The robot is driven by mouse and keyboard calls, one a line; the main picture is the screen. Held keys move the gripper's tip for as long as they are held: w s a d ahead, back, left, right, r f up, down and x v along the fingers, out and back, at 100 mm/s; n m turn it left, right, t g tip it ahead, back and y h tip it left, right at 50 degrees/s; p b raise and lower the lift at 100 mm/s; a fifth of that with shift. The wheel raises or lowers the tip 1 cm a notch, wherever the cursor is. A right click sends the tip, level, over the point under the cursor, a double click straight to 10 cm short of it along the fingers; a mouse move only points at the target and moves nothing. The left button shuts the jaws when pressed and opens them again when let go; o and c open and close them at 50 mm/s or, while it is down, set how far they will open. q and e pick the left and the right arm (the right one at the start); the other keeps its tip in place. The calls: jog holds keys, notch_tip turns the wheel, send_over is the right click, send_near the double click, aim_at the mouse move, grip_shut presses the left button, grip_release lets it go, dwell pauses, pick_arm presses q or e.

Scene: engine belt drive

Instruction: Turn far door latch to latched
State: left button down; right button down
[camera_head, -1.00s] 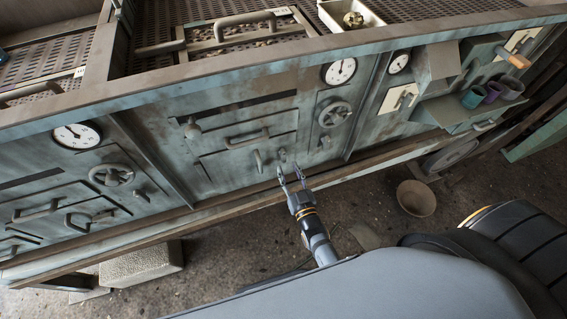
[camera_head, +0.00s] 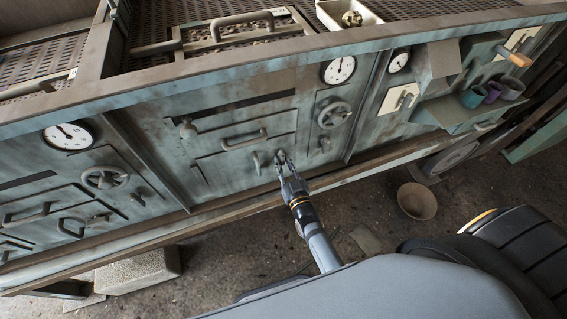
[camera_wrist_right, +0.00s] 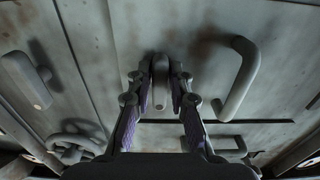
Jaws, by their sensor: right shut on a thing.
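The door latch (camera_wrist_right: 160,82) is a small grey rounded lever on the greenish metal door front. In the right wrist view it stands upright between my fingers. My right gripper (camera_head: 282,158) reaches the front panel from below in the head view, and its fingertips are closed around the latch. It also shows in the right wrist view (camera_wrist_right: 160,95), one finger on each side of the lever. In the head view the fingers mostly hide the latch. A curved door handle (camera_head: 256,163) is just left of the gripper; it also shows in the right wrist view (camera_wrist_right: 240,78). My left gripper is not in view.
A handwheel (camera_head: 333,115) and a small lever (camera_head: 325,144) sit right of the gripper. A horizontal handle (camera_head: 244,140) is above left. A ledge (camera_head: 350,178) runs below the doors. A bowl (camera_head: 417,201) stands on the floor at right.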

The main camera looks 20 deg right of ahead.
jog(key=shift+n, duration=0.4)
jog(key=shift+d+r+n+b, duration=0.2)
jog(key=shift+n+b, duration=0.3)
jog(key=shift+n, duration=2.3)
jog(key=shift+d+r+n+b, duration=0.2)
jog(key=shift+n+b, duration=0.35)
jog(key=shift+n, duration=2.25)
jog(key=shift+d+r+n+b, duration=0.15)
jog(key=shift+n+b, duration=0.35)
jog(key=shift+n, duration=2.3)
jog(key=c, duration=1.3)
grip_release()
jog(key=shift+c, duration=0.2)
jog(key=shift+o, duration=0.2)
